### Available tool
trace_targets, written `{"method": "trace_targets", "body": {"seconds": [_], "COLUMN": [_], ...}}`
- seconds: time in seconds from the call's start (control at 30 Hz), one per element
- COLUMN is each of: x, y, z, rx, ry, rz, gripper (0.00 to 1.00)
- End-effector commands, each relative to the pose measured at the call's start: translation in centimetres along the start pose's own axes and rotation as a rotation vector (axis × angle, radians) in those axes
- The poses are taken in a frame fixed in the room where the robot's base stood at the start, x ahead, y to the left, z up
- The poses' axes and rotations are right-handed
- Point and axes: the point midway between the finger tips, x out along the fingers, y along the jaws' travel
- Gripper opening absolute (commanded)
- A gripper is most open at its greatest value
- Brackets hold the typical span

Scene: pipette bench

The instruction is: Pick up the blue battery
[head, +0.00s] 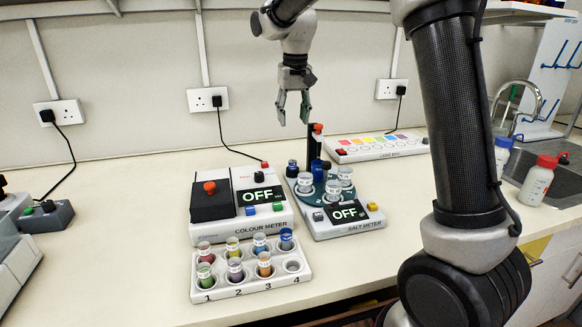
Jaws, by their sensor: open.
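My gripper (293,116) hangs open and empty, fingers pointing down, in the air above and behind the salt meter (352,228). Below it, a small dark-blue object (292,169) stands at the salt meter's back left corner. Another blue object (317,170) stands at the back of its round teal plate, near a black post with a red top (316,130). Both are small, and I cannot tell for sure which is the blue battery. The gripper is apart from both. The salt meter's display reads OFF.
Several white-labelled cups sit on the teal plate. The colour meter (240,200), also OFF, stands to the left. A white rack (224,292) of coloured vials is in front. A light box (376,148) lies behind right.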

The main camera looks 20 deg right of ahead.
Motion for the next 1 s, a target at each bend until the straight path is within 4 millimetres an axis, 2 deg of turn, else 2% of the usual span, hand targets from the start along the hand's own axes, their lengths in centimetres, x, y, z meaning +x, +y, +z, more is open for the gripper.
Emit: {"method": "trace_targets", "body": {"seconds": [0.3, 0.57, 0.8, 1.0], "x": [6.6, 8.9, 12.9, 14.6], "y": [0.1, 0.1, 0.1, 0.1], "z": [0.9, 1.0, 1.1, 1.0], "rx": [0.0, 0.0, 0.0, 0.0], "ry": [-0.005, -0.004, -0.007, -0.003], "rz": [0.001, 0.001, 0.002, 0.001], "gripper": [0.48, 0.48, 0.48, 0.48]}}
